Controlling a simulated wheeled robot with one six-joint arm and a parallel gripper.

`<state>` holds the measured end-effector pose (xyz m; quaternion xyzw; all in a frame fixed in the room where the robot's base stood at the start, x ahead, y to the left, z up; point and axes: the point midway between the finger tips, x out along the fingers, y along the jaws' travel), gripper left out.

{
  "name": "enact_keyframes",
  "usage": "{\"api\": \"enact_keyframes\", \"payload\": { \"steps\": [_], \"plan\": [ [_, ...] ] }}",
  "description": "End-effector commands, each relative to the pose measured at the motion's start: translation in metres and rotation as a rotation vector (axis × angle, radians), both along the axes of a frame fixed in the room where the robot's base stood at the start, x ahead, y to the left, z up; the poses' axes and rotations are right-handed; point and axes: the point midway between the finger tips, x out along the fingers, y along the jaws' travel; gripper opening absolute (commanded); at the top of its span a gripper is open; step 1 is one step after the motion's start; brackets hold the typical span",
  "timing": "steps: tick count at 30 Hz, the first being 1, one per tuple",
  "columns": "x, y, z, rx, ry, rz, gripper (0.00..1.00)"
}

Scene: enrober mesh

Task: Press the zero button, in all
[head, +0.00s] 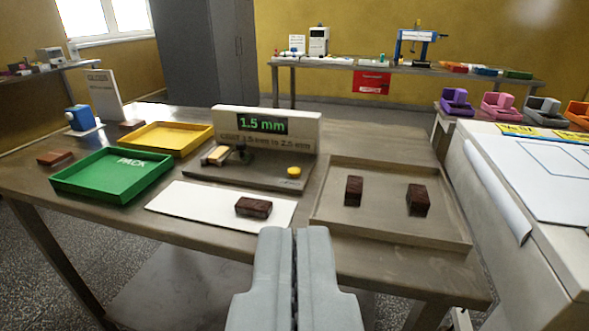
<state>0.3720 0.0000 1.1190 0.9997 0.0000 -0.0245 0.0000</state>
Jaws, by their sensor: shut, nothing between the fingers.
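A gauge with an upright display panel (265,115) stands on a grey base at the middle of the table. Its green readout (262,126) shows 1.5 mm, and the line below seems to read COAT 1.5 mm to 2.5 mm. A yellow round button (293,171) sits at the right of the gauge base; a small label in front of it is too small to read. My gripper (294,232) is shut and empty, at the near table edge, in front of and apart from the button.
A chocolate piece (254,207) lies on a white mat (180,203). Two more stand in a grey-brown tray (390,232) at right. A green PACK tray (88,188) and a yellow tray (160,141) are at left. A GLOSS sign (101,95) stands behind them.

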Motion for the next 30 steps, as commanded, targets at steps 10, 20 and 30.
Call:
{"api": "enact_keyframes", "payload": {
  "steps": [10, 20, 30],
  "plan": [
    [0.000, 0.000, 0.000, 0.000, 0.000, 0.000, 0.00],
    [0.004, 0.000, 0.001, -0.007, 0.007, 0.000, 0.00],
    [0.057, 0.000, 0.010, -0.105, 0.107, 0.010, 0.00]
  ]
}}
